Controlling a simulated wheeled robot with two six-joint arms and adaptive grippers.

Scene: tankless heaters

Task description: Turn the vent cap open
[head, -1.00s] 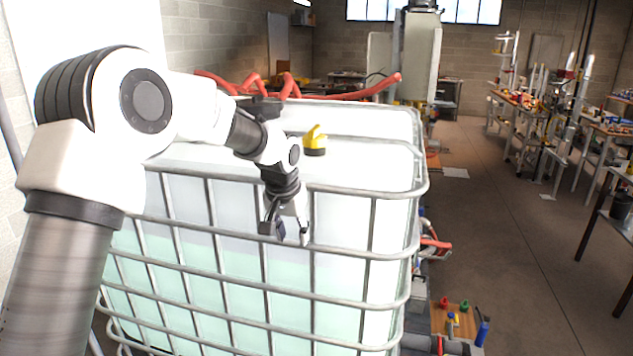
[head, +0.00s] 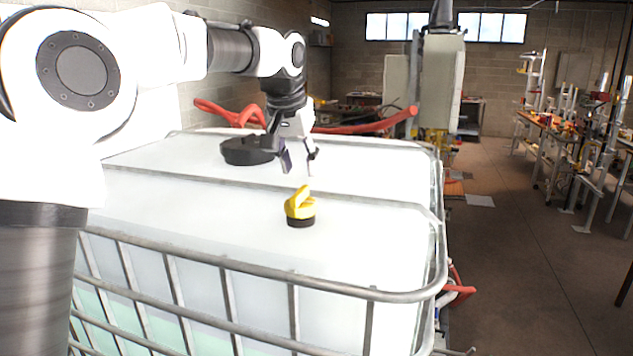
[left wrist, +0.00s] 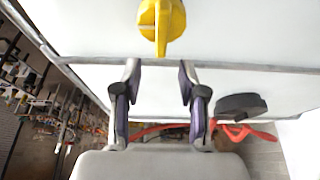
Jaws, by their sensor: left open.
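The yellow vent cap (head: 300,205) stands on a short black base on top of the white caged tank (head: 190,205). The vent cap also shows at the top of the left wrist view (left wrist: 162,22), just beyond the fingertips, with its raised handle pointing toward the gripper. My left gripper (head: 299,172) hangs above the tank top with its fingers apart and pointing down. It looks above and somewhat behind the cap in the head view, empty and not touching it. In the left wrist view the gripper (left wrist: 160,68) has clear white tank top between its fingers. My right gripper is not in view.
A wide black lid (head: 247,151) sits on the tank top left of the gripper. A red hose (head: 365,124) runs behind the tank. A metal cage rail (head: 260,270) edges the near top. Open floor (head: 510,260) lies to the right.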

